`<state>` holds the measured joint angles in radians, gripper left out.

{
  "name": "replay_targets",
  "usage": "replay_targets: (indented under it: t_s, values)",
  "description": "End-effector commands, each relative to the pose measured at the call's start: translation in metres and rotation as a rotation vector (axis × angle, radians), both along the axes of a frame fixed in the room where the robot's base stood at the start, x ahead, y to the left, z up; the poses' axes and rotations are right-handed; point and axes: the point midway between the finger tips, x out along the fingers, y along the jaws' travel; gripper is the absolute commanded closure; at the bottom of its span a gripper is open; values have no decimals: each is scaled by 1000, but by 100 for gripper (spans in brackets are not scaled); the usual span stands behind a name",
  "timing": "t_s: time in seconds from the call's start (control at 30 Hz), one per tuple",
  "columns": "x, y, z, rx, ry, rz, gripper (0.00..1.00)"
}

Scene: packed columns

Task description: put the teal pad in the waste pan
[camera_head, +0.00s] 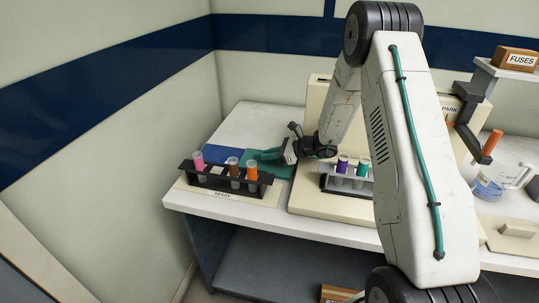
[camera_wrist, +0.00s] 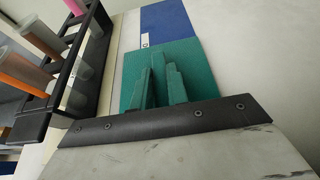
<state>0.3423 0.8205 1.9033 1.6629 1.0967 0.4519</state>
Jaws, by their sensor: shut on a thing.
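My gripper (camera_head: 268,155) is low over the left part of the bench, behind the black tube rack, and shut on a narrow teal piece that I take for the teal pad (camera_wrist: 158,80). In the wrist view, the piece shows between teal fingers (camera_wrist: 158,92). The similar colours make their edges hard to tell apart. A flat teal sheet (camera_wrist: 190,55) lies behind the fingers, beside a blue sheet (camera_wrist: 168,25). I cannot make out a waste pan in either view.
The black rack (camera_head: 226,184) with pink, brown and orange tubes stands close in front of my gripper. A pale rack (camera_head: 345,183) with purple and green tubes stands to the right. A clear jug (camera_head: 492,187) is farther right. Bare bench (camera_head: 262,122) lies behind.

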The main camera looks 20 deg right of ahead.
Motion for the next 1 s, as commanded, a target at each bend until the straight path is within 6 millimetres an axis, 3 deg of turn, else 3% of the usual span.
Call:
replay_targets:
  t_s: [0.17,0.2,0.27,0.63,1.0]
  values:
    - [0,0,-2,1,1,0,100]
    - [0,0,-2,0,0,0,76]
    - [0,0,-2,0,0,0,62]
    - [-2,-4,2,0,0,-2,62]
    - [-41,-57,30,0,-1,-4,62]
